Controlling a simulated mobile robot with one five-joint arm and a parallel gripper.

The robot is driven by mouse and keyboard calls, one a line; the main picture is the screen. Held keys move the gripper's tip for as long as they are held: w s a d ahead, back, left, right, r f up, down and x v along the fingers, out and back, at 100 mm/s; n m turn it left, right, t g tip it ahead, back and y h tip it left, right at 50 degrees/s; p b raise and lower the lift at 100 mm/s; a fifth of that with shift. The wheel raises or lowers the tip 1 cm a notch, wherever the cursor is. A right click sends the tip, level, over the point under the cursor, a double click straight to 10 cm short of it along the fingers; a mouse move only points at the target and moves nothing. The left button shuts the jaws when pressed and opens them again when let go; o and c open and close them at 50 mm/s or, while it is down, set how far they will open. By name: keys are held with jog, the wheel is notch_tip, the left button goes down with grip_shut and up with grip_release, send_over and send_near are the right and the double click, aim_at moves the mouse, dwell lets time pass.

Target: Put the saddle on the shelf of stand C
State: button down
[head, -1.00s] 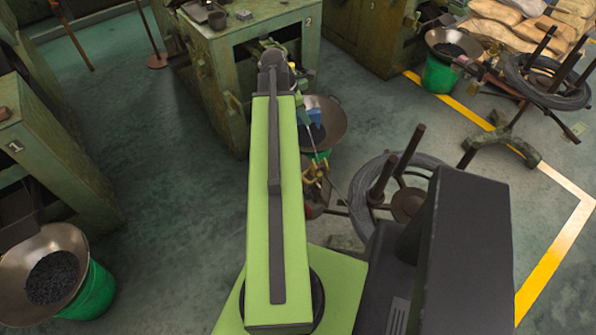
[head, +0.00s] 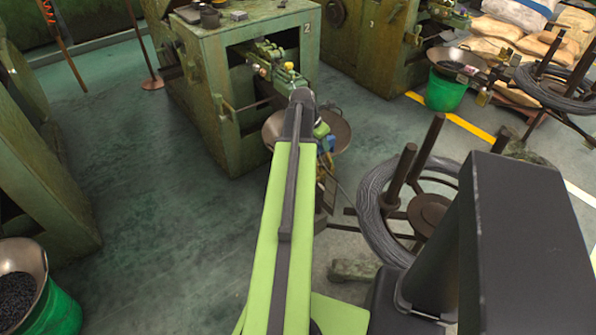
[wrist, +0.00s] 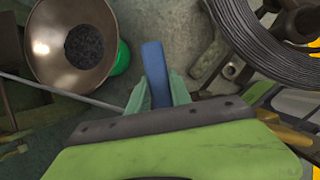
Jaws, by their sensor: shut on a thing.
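In the wrist view my gripper (wrist: 158,92) is shut on a blue piece (wrist: 154,62), a flat bar sticking out past the two teal fingers. I cannot tell from its shape whether it is the saddle. In the head view the blue piece (head: 327,144) shows small beyond the end of my green arm, in front of a metal pan (head: 342,132). My arm hides most of the gripper there. No letter C is readable, so I cannot tell which thing is stand C or where its shelf is.
Machine 2 (head: 245,60) stands ahead, with the pan at its side. A wire coil (head: 375,215) on a spiked reel is close on the right. A green bucket (head: 447,92) and sacks (head: 500,38) are farther back. Open floor (head: 170,230) lies on the left.

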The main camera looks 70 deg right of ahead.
jog(key=w+f+b, duration=0.2)
jog(key=f, duration=0.1)
jog(key=w+a+f+b, duration=0.1)
jog(key=w+f+b, duration=0.2)
jog(key=w+a+f+b, duration=0.1)
jog(key=w+f+b, duration=0.2)
jog(key=shift+w+a+f, duration=0.2)
jog(key=shift+a+f, duration=0.05)
jog(key=shift+f, duration=0.15)
jog(key=shift+r, duration=0.2)
jog(key=shift+f, duration=0.15)
jog(key=c, duration=1.2)
grip_release()
jog(key=shift+o, duration=0.2)
